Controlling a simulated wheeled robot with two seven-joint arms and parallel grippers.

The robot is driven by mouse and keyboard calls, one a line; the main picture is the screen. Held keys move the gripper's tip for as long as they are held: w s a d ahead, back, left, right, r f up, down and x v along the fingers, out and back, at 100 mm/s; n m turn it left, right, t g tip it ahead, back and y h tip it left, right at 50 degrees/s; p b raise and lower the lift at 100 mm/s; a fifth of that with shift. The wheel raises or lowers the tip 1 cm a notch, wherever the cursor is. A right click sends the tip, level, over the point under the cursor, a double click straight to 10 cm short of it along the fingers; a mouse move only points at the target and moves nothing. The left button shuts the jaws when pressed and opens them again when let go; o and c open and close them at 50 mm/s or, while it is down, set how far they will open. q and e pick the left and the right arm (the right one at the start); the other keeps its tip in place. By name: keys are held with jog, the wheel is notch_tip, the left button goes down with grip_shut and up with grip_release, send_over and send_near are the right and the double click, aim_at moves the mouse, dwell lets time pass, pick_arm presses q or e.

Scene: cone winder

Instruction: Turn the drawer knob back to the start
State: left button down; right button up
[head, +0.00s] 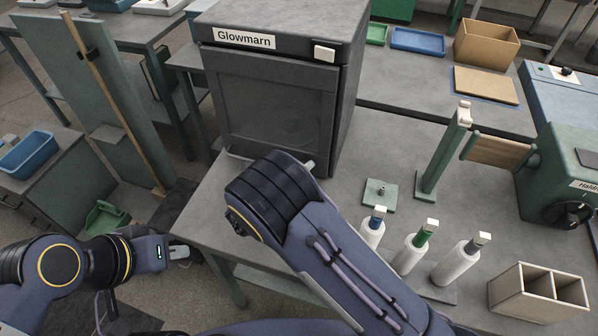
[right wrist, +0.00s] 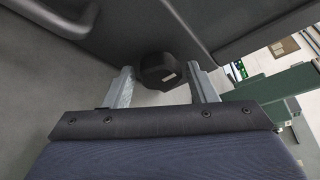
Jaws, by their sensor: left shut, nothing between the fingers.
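The dark grey Glowmarn cabinet (head: 275,100) stands on the table in the head view. In the right wrist view a black knob (right wrist: 160,71) with a small pale mark sits on a dark panel. My right gripper (right wrist: 161,80) is open, with one finger on each side of the knob and a narrow gap showing at each side. In the head view my right arm hides the knob and nearly all of that gripper. My left gripper (head: 180,252) is shut and empty, low at the left, off the table and away from the cabinet.
White bottles with coloured necks (head: 414,252) stand right of my right arm, near a wooden divided box (head: 505,297). A green post (head: 440,155) and a green machine with a black handwheel (head: 570,213) stand farther right. A dark bar handle (right wrist: 75,18) crosses the wrist view's upper left.

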jog(key=shift+o, duration=0.4)
jog(key=b+v, duration=0.1)
jog(key=v, duration=0.6)
jog(key=shift+s+a+r, duration=0.1)
jog(key=shift+s+a, duration=0.15)
jog(key=shift+s, duration=0.05)
